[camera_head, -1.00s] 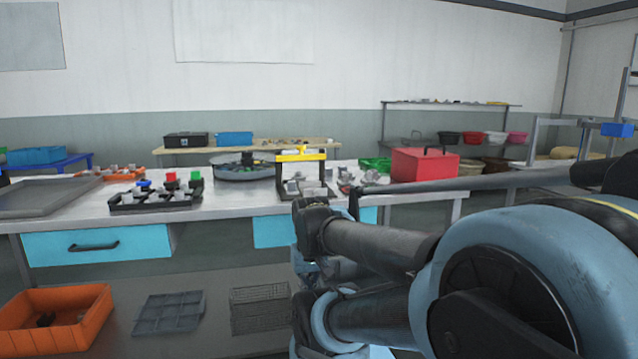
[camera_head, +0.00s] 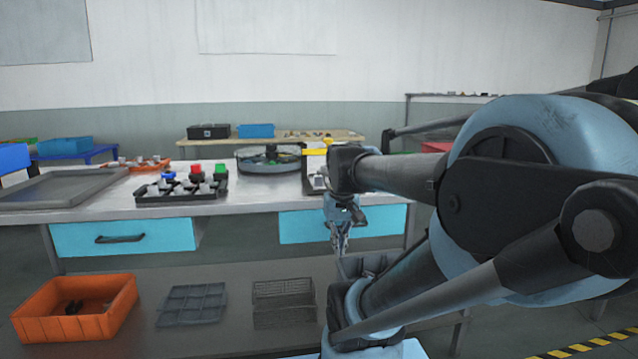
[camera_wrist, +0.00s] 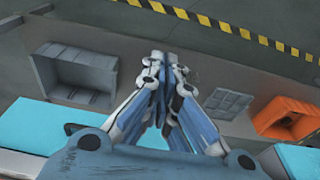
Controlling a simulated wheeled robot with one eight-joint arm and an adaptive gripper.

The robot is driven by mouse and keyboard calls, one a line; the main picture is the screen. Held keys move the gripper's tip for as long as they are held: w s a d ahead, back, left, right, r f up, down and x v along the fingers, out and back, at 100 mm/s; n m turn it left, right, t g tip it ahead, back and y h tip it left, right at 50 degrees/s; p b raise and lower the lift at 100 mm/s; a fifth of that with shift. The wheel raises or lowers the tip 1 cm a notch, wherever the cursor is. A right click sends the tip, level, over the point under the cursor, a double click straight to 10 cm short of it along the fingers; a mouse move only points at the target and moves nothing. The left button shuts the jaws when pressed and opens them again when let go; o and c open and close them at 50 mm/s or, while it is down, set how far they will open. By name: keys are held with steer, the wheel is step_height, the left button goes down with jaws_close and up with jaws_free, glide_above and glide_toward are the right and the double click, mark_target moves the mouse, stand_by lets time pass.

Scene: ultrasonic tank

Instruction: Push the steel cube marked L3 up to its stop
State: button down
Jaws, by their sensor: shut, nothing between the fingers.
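I cannot make out a cube marked L3 in either view. A stand with a yellow top bar (camera_head: 316,151) is on the bench, mostly hidden behind my arm; a small grey piece (camera_head: 319,182) shows at its left side. A black tray (camera_head: 181,197) on the bench holds several small grey pieces, too small to read. My gripper (camera_head: 342,248) hangs pointing down in front of the blue drawer, below the bench top and apart from everything there. In the wrist view my gripper (camera_wrist: 166,62) has its fingertips together, with nothing between them.
The bench (camera_head: 255,200) also carries a round grey basin (camera_head: 268,164) and a flat grey tray (camera_head: 65,188). Blue drawers (camera_head: 125,237) are under its front. An orange bin (camera_head: 75,308) and a wire basket (camera_head: 284,303) sit below. Hazard tape (camera_wrist: 215,27) marks the floor.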

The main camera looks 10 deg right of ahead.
steer(key=w+r+g, duration=0.1)
steer(key=w+r, duration=1.1)
glide_toward(320, 190)
steer(key=s+r, duration=0.3)
steer(key=shift+g, duration=0.4)
step_height(320, 190, down, 9)
steer(key=shift+s+f, duration=0.1)
steer(key=shift+f, duration=0.1)
steer(key=shift+w+r, duration=0.15)
steer(key=shift+w, duration=1.8)
steer(key=shift+w, duration=3.2)
steer(key=shift+s, duration=0.1)
